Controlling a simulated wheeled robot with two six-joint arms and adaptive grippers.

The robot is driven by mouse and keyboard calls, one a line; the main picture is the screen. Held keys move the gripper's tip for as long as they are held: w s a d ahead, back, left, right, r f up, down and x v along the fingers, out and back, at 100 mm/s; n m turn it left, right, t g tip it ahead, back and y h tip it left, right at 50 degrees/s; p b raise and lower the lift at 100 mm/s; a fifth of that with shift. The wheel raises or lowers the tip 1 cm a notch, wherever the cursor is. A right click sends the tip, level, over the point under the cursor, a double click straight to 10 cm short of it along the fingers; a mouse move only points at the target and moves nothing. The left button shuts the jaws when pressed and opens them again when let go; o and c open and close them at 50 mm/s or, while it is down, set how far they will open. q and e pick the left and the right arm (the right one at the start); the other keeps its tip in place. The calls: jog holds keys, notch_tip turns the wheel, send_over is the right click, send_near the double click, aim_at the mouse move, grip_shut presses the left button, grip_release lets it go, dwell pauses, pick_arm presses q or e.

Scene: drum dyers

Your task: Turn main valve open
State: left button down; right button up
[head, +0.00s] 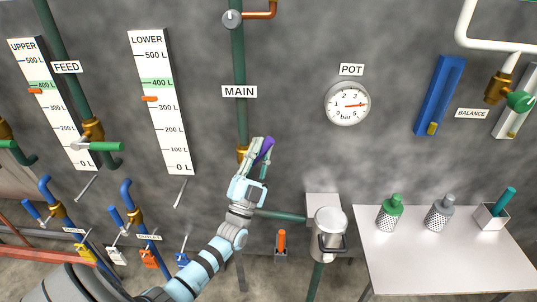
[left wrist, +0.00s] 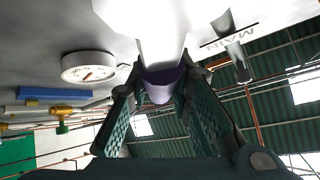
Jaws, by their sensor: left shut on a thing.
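The main valve's brass body (head: 242,152) sits on the green vertical pipe below the MAIN label (head: 239,92). Its purple lever handle (head: 265,150) points up and slightly right. My left gripper (head: 257,153) is shut on the purple handle and hides part of it and of the valve. In the left wrist view, the purple handle (left wrist: 160,86) is between the two fingers of my left gripper (left wrist: 162,84). My right gripper is in neither view.
A POT pressure gauge (head: 348,104) is on the wall to the right. A metal pot (head: 329,232) stands below right of the valve. A white table (head: 440,265) with shakers and a box is at right. The FEED valve (head: 92,130) with a green handle is at left.

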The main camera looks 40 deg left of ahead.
pick_arm(q)
jog(key=n+y, duration=0.2)
jog(key=s+a+r+n+g+y, duration=0.1)
jog(key=n+y, duration=0.2)
jog(key=a+n+y, duration=0.1)
jog(key=n+y, duration=0.1)
jog(key=n, duration=0.1)
jog(key=shift+s+a+r+g+y+p, duration=0.15)
jog(key=shift+s+r+g+y+p, duration=0.15)
jog(key=shift+g+y+p, duration=0.1)
jog(key=shift+s+a+r+n+g+y+p, duration=0.1)
jog(key=shift+s+a+n+g+y, duration=0.25)
jog(key=shift+n+g+y, duration=0.85)
jog(key=shift+s+a+f+n+g+y+p, duration=0.15)
jog(key=shift+a+n+g+y, duration=0.3)
jog(key=shift+n+y, duration=0.8)
jog(key=shift+s+a+r+n+g+y+p, duration=0.15)
jog(key=shift+s+a+n+g+y, duration=0.4)
jog(key=shift+n, duration=1.2)
jog(key=shift+w+d+g, duration=0.15)
jog(key=shift+w+g, duration=0.15)
jog(key=c, duration=1.4)
grip_release()
jog(key=shift+s, duration=0.1)
jog(key=shift+c, duration=0.2)
jog(key=v, duration=1.2)
